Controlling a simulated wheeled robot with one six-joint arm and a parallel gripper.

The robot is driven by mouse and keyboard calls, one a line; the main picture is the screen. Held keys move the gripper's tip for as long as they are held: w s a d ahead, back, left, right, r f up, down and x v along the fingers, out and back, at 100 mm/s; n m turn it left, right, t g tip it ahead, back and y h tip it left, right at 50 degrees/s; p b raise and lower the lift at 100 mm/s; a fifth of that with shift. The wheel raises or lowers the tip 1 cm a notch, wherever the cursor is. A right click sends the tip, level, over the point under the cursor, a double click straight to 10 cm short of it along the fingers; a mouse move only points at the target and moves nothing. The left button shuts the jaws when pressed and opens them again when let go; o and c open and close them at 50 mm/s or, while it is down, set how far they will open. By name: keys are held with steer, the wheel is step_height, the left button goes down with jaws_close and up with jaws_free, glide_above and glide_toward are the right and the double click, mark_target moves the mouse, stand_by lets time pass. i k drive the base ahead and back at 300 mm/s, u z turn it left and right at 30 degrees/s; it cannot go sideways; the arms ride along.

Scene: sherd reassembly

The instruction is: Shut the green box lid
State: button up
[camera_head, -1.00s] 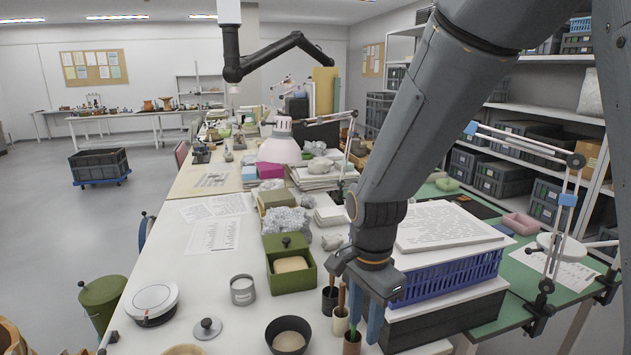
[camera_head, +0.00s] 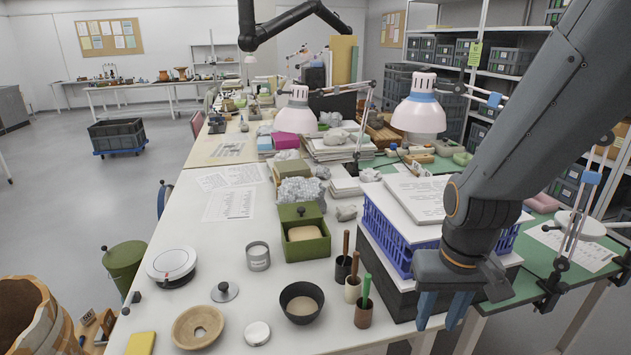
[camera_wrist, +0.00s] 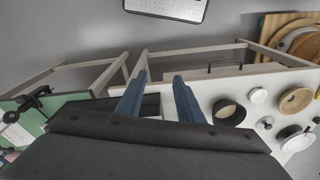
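The green box (camera_head: 305,247) stands on the white table, in the middle of the head view. Its lid (camera_head: 301,213), with a dark knob, is raised at the back, so the box is open. A tan, rounded thing (camera_head: 304,233) lies inside. My gripper (camera_head: 442,310) hangs at the right, beyond the table's front edge and apart from the box. Its two blue fingers are spread with nothing between them, as the wrist view (camera_wrist: 160,95) also shows. The green box is not seen in the wrist view.
Tool cups (camera_head: 363,314) and a dark bowl (camera_head: 301,303) stand in front of the box. A blue crate (camera_head: 388,240) on a black box stands to its right. A grey tin (camera_head: 258,256) is at its left. Pink-white lamps (camera_head: 419,112) rise behind.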

mark_target(308, 210)
steer(key=u, duration=0.55)
steer(key=k, duration=0.65)
steer(key=u, duration=0.2)
steer(key=i, duration=1.3)
steer(key=z, duration=0.2)
